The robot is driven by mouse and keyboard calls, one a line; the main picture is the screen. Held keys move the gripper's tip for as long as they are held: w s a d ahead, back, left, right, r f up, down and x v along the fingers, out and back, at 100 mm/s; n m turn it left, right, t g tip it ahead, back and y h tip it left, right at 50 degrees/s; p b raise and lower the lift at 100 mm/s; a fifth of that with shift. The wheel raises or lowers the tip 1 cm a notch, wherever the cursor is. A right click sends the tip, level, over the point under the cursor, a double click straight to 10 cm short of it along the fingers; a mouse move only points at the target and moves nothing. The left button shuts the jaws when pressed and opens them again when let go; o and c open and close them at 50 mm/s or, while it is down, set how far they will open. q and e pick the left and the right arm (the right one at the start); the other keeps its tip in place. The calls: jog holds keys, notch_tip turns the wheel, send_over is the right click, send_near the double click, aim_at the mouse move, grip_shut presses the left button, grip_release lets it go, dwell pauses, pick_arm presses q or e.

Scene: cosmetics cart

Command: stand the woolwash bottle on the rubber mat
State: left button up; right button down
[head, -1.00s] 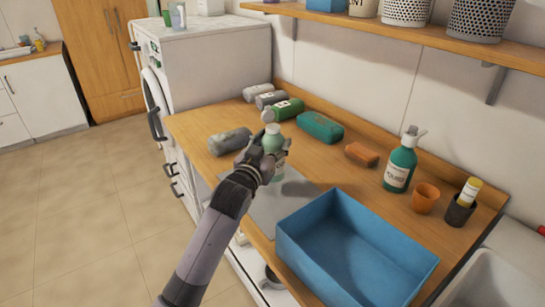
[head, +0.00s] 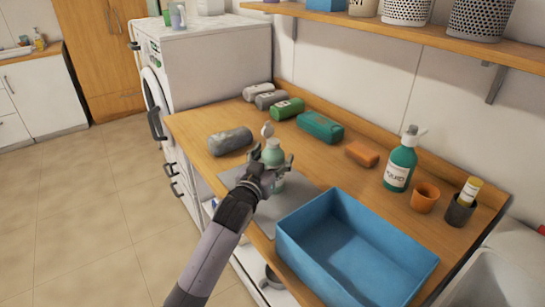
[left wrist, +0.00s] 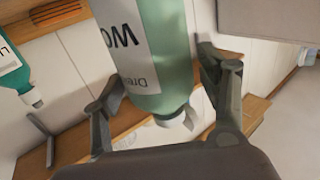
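The woolwash bottle (head: 273,155) is pale green with a white label and a pale cap. It is upright over the grey rubber mat (head: 300,203) and appears to stand on it, though the hand hides its base. The bottle and part of its label fill the middle of the left wrist view (left wrist: 165,65), upside down there. My left gripper (head: 270,168) is around the bottle. Its fingers are spread, one on each side, with a visible gap beside the bottle in the left wrist view. My right gripper is not in view.
A blue bin (head: 355,255) stands right beside the mat. Grey rolled bundles (head: 230,141), a green one (head: 287,109) and a teal one (head: 320,127) lie behind.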

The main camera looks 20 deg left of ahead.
pick_arm(q)
jog(key=shift+r, duration=0.15)
jog(key=s+b, duration=0.1)
jog(key=s, duration=1.1)
jog(key=shift+a, duration=0.45)
